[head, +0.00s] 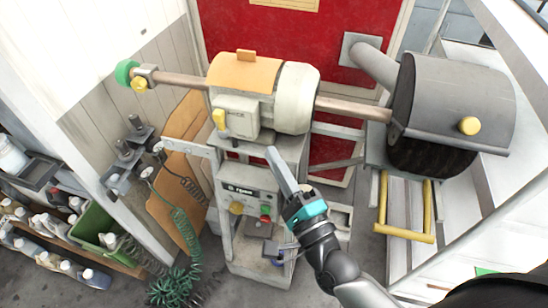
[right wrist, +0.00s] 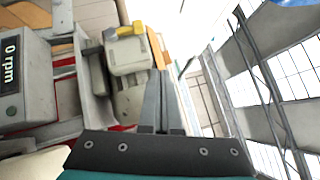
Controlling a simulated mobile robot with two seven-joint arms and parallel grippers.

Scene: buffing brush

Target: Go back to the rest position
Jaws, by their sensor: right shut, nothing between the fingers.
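My right gripper (head: 273,153) reaches in from the lower right, in front of the buffing machine (head: 295,98). Its two long grey fingers are shut together with nothing between them, also seen in the right wrist view (right wrist: 160,78). In the head view the fingers overlap the machine's pedestal, just below the motor; I cannot tell whether they touch it. The dark brush wheel (head: 425,157) sits under a grey hood on the right end of the shaft. The control panel (head: 248,194) with a red and a green button is left of my gripper. My left gripper is not in view.
A yellow handle frame (head: 405,236) hangs below the brush. Shelves with bottles and a green crate (head: 93,222) stand at the left. A coiled green hose (head: 178,285) lies on the floor. The rpm display (right wrist: 11,79) shows 0 in the wrist view.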

